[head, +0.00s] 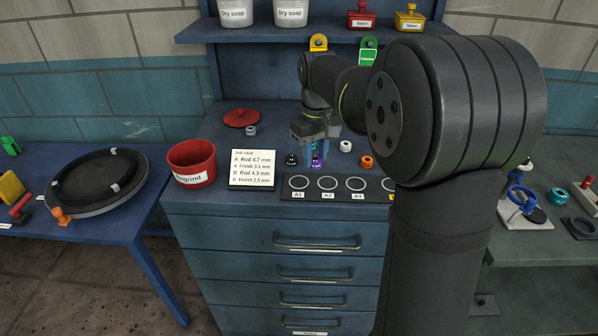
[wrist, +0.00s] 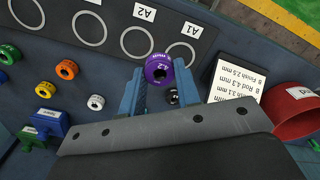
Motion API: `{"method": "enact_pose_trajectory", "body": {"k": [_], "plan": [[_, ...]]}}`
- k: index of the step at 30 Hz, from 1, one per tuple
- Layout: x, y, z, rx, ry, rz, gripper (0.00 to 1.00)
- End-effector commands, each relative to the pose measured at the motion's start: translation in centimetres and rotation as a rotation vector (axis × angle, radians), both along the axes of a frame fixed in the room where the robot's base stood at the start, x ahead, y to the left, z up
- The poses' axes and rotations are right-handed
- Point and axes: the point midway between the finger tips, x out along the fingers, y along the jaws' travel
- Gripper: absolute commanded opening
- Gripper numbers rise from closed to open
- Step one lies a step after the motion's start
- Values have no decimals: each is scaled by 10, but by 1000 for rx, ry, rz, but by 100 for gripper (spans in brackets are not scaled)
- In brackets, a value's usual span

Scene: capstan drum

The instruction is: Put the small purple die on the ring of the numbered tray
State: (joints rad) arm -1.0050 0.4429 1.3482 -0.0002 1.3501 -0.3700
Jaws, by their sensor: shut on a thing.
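The purple die (head: 316,162) is a small ring-shaped piece marked 4.2 in the wrist view (wrist: 158,69). My gripper (head: 316,152) is shut on it, with a blue finger on each side in the wrist view (wrist: 159,90). The dark tray (head: 313,189) lies along the front of the bench top, just in front of my gripper. It has white rings labelled A1, A2 and A3, and its right part is hidden by my arm in the head view. In the wrist view the tray (wrist: 114,43) is at the top, with bare ring centres.
A black die (head: 291,159) lies just left of my gripper. White (head: 346,146) and orange (head: 366,162) dies lie to its right. A job card (head: 252,169) and a red Regrind bin (head: 192,164) stand to the left. Green and blue pieces also show in the wrist view.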

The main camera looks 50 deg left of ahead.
Motion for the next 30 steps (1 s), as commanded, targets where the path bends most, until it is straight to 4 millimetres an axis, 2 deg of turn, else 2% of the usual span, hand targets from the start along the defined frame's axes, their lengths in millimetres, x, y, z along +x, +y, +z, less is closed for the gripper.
{"method": "enact_pose_trajectory", "body": {"k": [3, 9, 13, 19, 30], "plan": [[-12, 21, -15, -2, 1, 3, 4], [-20, 37, -25, 1, 0, 0, 4], [-20, 37, -35, -1, 0, 0, 4], [-20, 37, -63, -2, 1, 0, 4], [-20, 37, -68, 0, 0, 0, 4]]}}
